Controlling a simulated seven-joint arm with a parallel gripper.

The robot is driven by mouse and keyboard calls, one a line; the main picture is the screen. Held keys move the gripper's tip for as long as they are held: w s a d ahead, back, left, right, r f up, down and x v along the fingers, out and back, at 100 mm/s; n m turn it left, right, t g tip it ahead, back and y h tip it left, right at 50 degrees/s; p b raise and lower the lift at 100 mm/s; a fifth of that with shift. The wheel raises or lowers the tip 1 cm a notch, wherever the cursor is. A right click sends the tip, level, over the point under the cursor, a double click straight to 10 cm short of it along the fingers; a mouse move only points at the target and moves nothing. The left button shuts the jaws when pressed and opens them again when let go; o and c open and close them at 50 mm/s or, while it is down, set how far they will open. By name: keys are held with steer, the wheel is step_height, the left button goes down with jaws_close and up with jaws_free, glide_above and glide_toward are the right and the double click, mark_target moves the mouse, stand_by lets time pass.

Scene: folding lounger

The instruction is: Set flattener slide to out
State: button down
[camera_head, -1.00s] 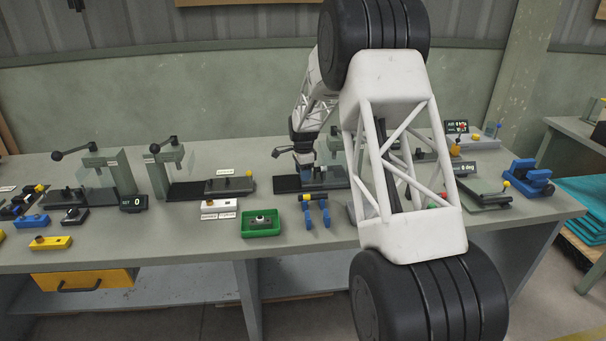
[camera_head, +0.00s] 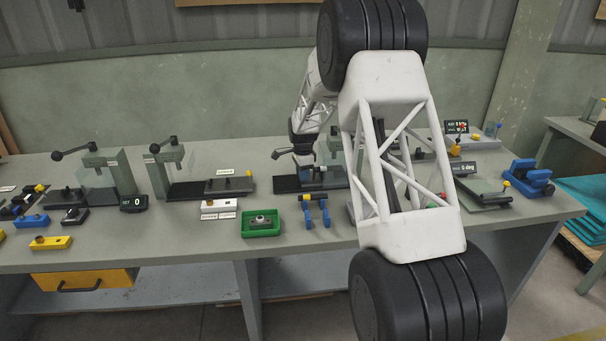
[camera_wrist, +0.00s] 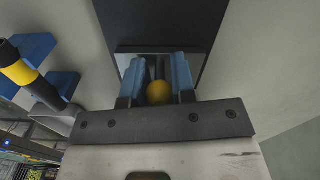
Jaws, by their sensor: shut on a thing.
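In the wrist view my gripper (camera_wrist: 158,76) has its two blue fingers on either side of a yellow ball knob (camera_wrist: 158,93), shut on it. The knob sits on a short dark stem, with a dark plate (camera_wrist: 150,25) beyond the fingertips. In the head view my gripper (camera_head: 308,170) is low over the station in the middle of the bench, at its dark base plate (camera_head: 287,184). The knob is hidden there by my gripper and arm. I cannot read the slide's position or any label on it.
To the left stand similar lever presses (camera_head: 168,170) and a green tray (camera_head: 262,231) with a part in it. A blue clamp (camera_head: 530,178) is at the right. My arm hides much of the bench's right half.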

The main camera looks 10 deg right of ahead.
steer(key=a, duration=1.3)
steer(key=shift+a, duration=0.2)
steer(key=c, duration=1.1)
jaws_free()
steer(key=shift+a, duration=0.15)
steer(key=shift+o, duration=0.6)
steer(key=shift+r, duration=0.1)
step_height(320, 180, up, 8)
steer(key=shift+f, duration=0.2)
